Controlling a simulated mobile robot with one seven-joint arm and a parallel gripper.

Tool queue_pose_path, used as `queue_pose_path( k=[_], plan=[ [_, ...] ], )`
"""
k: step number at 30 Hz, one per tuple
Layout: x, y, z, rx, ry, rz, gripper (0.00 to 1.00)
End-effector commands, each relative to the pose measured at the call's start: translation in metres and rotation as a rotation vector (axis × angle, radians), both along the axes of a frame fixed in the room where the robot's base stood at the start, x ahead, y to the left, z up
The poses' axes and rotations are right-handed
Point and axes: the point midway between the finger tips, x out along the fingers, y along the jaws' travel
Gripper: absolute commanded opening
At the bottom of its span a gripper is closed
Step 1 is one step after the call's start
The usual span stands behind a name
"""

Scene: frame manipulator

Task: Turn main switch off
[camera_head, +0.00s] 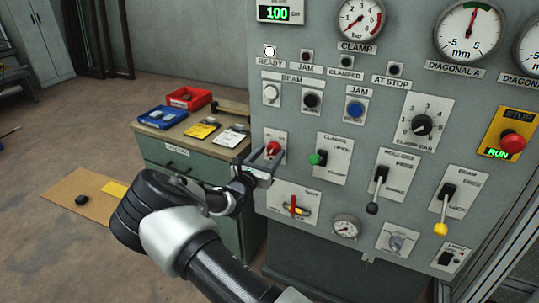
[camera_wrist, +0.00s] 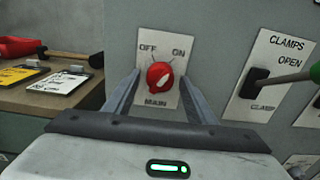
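The main switch (camera_head: 273,148) is a red rotary knob on a white plate on the grey control panel. In the wrist view the knob (camera_wrist: 160,76) sits between the labels OFF and ON, above the word MAIN. Its white pointer mark slants up to the right, toward ON. My gripper (camera_head: 263,160) is at the panel, right by the knob. In the wrist view its two fingers (camera_wrist: 160,80) stand apart, one on each side of the knob, with a gap on both sides. Whether the fingertips reach past the knob's face is hard to tell.
A green-handled clamps lever (camera_head: 317,158) is just right of the switch. A red-yellow handle (camera_head: 295,207) is below. More levers, gauges and a red stop button (camera_head: 512,142) with a lit RUN sign are further right. A workbench (camera_head: 170,140) with trays and clipboards stands left.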

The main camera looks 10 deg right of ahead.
Motion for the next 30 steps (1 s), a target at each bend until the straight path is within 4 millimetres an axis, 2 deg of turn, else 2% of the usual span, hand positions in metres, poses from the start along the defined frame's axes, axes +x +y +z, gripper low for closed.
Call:
queue_pose_path(
  k=[1,6,17,30],
  plan=[
    [-0.0001,0.0001,0.0001,0.000,0.000,0.000,0.41],
    [-0.0002,0.0000,0.0001,0.000,0.000,0.000,0.13],
    [-0.0003,0.0000,0.0015,-0.045,0.032,0.000,0.12],
    [-0.0011,-0.0012,0.0027,-0.318,0.232,-0.001,0.12]
  ],
)
